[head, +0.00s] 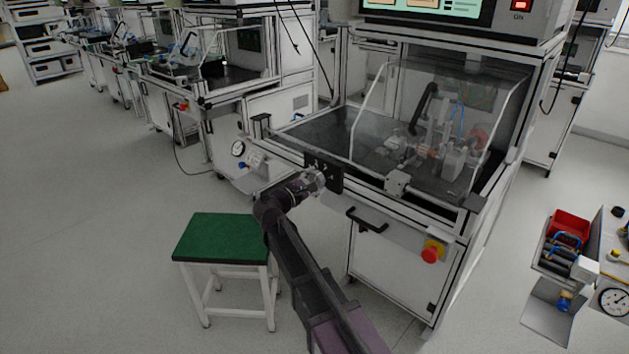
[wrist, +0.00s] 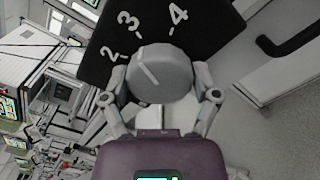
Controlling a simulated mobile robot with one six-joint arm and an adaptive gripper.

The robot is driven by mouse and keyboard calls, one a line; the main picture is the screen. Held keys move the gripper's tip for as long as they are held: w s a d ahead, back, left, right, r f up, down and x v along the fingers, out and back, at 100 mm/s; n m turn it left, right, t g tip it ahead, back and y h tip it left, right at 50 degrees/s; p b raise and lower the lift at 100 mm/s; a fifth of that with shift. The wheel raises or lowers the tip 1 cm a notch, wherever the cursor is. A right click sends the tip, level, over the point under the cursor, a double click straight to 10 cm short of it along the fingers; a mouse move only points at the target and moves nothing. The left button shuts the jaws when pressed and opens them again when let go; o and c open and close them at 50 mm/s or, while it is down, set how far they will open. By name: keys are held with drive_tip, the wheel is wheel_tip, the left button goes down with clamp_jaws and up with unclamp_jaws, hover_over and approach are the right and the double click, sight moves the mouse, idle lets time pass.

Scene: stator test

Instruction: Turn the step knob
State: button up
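The step knob (wrist: 170,78) is a round grey knob with a white pointer line on its face. It sits on a black plate (wrist: 220,45) marked 2, 3 and 4. The line slants to the upper left, towards the 2 and 3 side. My gripper (wrist: 160,85) has one finger at each side of the knob, and both fingertips seem to touch it. In the head view my gripper (head: 312,182) is at the black plate (head: 327,174) on the station's front; the knob is mostly hidden there.
A black handle (head: 367,220) and a red stop button on yellow (head: 431,252) are right of the plate. A gauge (head: 238,149) is to the left. A green-topped stool (head: 222,238) stands beside my arm. The floor at left is clear.

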drive_tip(key=shift+c, duration=1.1)
drive_tip(key=shift+w+a, duration=0.1)
drive_tip(key=shift+a, duration=0.1)
drive_tip(key=shift+d, duration=0.1)
drive_tip(key=shift+m, duration=0.4)
drive_tip(key=m, duration=0.3)
drive_tip(key=shift+r+m, duration=0.1)
drive_tip(key=shift+m, duration=0.2)
drive_tip(key=m, duration=0.4)
drive_tip(key=shift+d+m, duration=0.1)
drive_tip(key=shift+m, duration=0.2)
